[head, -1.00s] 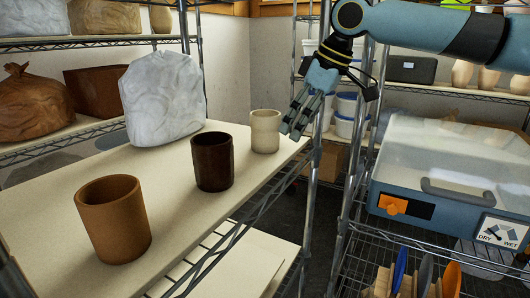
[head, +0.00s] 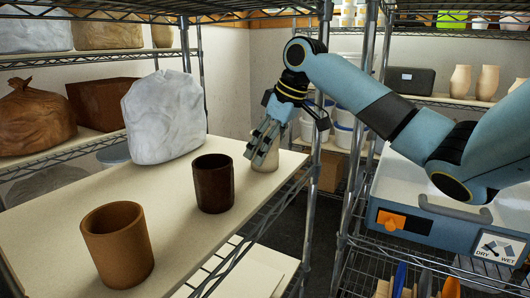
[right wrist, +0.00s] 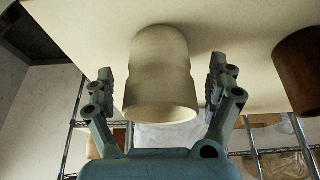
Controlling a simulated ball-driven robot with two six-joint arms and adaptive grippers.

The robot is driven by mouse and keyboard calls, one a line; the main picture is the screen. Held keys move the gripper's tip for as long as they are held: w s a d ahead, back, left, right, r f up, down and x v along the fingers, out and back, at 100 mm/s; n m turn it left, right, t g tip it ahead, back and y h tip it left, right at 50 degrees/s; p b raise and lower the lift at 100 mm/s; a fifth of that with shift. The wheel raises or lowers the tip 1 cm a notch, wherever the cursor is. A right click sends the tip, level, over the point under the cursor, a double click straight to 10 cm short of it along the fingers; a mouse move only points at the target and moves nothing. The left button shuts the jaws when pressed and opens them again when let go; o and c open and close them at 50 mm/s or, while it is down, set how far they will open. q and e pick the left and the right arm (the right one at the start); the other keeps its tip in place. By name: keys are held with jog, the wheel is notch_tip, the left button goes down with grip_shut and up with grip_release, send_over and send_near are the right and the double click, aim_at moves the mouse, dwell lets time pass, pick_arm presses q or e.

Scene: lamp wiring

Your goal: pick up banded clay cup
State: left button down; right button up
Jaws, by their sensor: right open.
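A pale cream clay cup (head: 270,160) stands at the far right end of the shelf board, partly hidden behind my right gripper (head: 257,150). In the right wrist view the cup (right wrist: 160,75) shows a groove around its body. It sits between the two open fingers of my right gripper (right wrist: 161,85), with a gap on each side. A plain dark brown cup (head: 214,183) and a plain orange-brown cup (head: 118,244) stand nearer on the same board. My left gripper is not seen.
A white wrapped bundle (head: 163,117) stands behind the cups on the board (head: 180,245). A metal shelf post (head: 314,190) rises just right of the board's end.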

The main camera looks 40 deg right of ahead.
jog(key=shift+x, duration=1)
jog(key=shift+r, duration=0.1)
jog(key=shift+c, duration=0.5)
jog(key=c, duration=1.3)
